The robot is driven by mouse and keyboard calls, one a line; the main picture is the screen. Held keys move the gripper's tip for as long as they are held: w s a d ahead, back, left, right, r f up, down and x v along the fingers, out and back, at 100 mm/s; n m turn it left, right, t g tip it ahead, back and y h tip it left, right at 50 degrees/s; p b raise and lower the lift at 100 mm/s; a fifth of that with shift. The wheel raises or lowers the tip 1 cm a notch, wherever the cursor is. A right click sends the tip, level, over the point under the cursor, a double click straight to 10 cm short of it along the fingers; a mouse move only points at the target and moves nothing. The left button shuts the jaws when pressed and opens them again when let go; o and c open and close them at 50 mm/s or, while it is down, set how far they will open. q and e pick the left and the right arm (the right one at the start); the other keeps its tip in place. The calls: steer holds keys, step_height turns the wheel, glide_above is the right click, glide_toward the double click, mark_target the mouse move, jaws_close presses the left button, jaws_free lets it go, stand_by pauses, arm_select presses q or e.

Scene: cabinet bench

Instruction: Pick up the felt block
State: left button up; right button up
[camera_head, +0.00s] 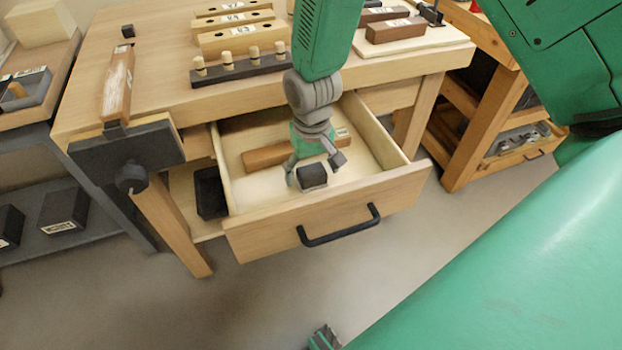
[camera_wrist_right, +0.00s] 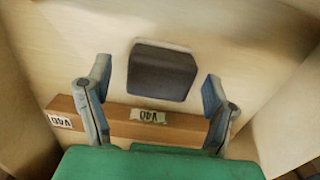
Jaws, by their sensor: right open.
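The felt block (camera_head: 313,178) is a small dark grey-brown block with rounded edges. It lies on the floor of the open drawer (camera_head: 330,217), near the front panel. My right gripper (camera_head: 314,168) is inside the drawer, pointing down with its fingers spread. In the right wrist view the felt block (camera_wrist_right: 162,72) shows between the open fingertips (camera_wrist_right: 157,70), with a gap on each side. I cannot tell how far above it the tips are.
A brown labelled bar (camera_wrist_right: 180,125) lies in the drawer beside the felt block; the fingers overlap it in the wrist view. The drawer walls stand close around my gripper. The black handle (camera_head: 340,228) sticks out in front. Labelled blocks and a peg rack (camera_head: 240,69) occupy the bench top.

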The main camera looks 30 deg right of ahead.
mark_target(311, 170)
steer(key=c, duration=1.3)
steer(key=shift+o, duration=0.3)
steer(key=shift+r, duration=0.1)
step_height(311, 170, up, 10)
steer(key=p, duration=0.3)
steer(key=shift+o, duration=0.5)
